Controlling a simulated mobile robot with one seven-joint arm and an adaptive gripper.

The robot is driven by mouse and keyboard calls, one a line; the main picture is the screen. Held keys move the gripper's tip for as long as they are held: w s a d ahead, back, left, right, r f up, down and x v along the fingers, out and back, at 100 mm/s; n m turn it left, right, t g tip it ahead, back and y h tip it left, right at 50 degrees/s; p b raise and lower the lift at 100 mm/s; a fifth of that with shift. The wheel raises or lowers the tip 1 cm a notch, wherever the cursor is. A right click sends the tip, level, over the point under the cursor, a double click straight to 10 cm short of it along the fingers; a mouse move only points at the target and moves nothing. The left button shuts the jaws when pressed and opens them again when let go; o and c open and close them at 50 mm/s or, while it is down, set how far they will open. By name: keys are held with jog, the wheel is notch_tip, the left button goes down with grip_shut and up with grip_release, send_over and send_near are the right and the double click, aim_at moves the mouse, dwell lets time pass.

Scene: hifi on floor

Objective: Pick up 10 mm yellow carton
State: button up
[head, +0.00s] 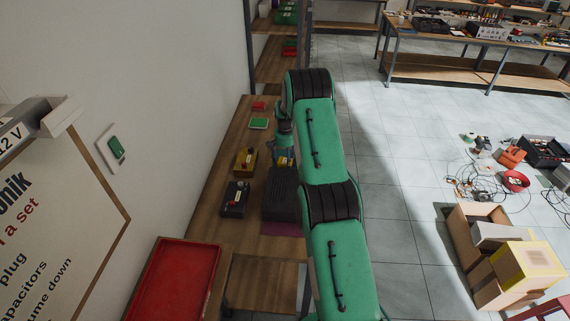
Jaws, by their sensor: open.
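My gripper (281,150) is over the wooden bench along the wall, at the far end of my green arm. It is small in the head view and partly hidden by the arm; its jaws are open. A small yellow and blue item (286,162) shows right at the gripper, beside the arm. I cannot tell whether they touch. No 10 mm marking is readable on either.
A black battery-like box (235,199) and a dark ribbed block (281,194) stand nearer on the bench (222,150). A green tray (259,124) and a red item (258,106) lie farther back. A red tray (172,285) is in front. A larger yellow-sided carton (526,265) is on the floor.

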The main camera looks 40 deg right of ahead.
aim_at(285, 161)
jog(key=shift+c, duration=0.3)
jog(key=c, duration=1.3)
jog(key=shift+r, duration=0.2)
notch_tip(285, 161, up, 10)
jog(key=b, duration=0.1)
jog(key=shift+f, duration=0.15)
